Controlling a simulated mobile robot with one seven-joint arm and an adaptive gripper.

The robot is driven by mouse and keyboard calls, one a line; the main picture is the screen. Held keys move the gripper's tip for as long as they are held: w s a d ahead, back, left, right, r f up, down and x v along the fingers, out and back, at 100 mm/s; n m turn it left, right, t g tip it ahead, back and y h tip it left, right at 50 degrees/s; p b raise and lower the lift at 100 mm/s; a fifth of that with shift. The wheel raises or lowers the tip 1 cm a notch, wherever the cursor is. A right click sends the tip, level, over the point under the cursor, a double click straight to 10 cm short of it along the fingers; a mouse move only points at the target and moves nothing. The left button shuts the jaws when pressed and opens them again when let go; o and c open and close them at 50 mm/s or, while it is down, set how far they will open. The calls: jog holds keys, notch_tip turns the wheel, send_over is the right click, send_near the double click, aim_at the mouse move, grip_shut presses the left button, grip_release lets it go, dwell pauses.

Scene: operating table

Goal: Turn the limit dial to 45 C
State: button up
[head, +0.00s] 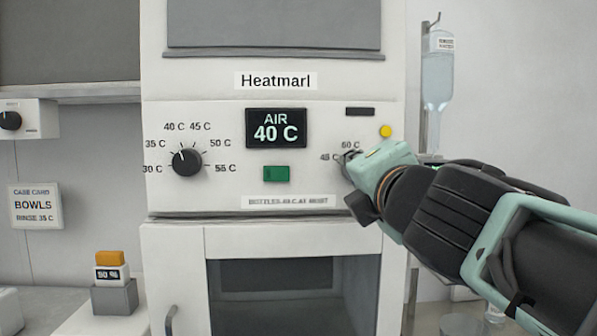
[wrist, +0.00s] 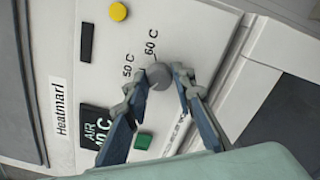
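The limit dial (wrist: 158,76) is a round grey knob at the right of the white Heatmarl cabinet's panel. In the wrist view, marks 50 C and 60 C show beside it. My gripper (wrist: 160,80) has one fingertip on each side of the knob, and both appear to touch it. In the head view my gripper (head: 362,168) covers most of this dial and hides its pointer. A display (head: 276,128) reads AIR 40 C. A second, black dial (head: 187,162) at the panel's left has marks from 30 C to 55 C; its pointer is up and slightly left.
A green button (head: 277,174) lies between the dials, and a yellow button (head: 385,131) is above my gripper. A fluid bag (head: 437,80) hangs on a pole at the right. A wall card (head: 35,205) reads BOWLS, RINSE 35 C. A cabinet door (head: 295,300) is below the panel.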

jog(key=o, duration=0.3)
jog(key=s, duration=1.2)
jog(key=shift+f, duration=0.1)
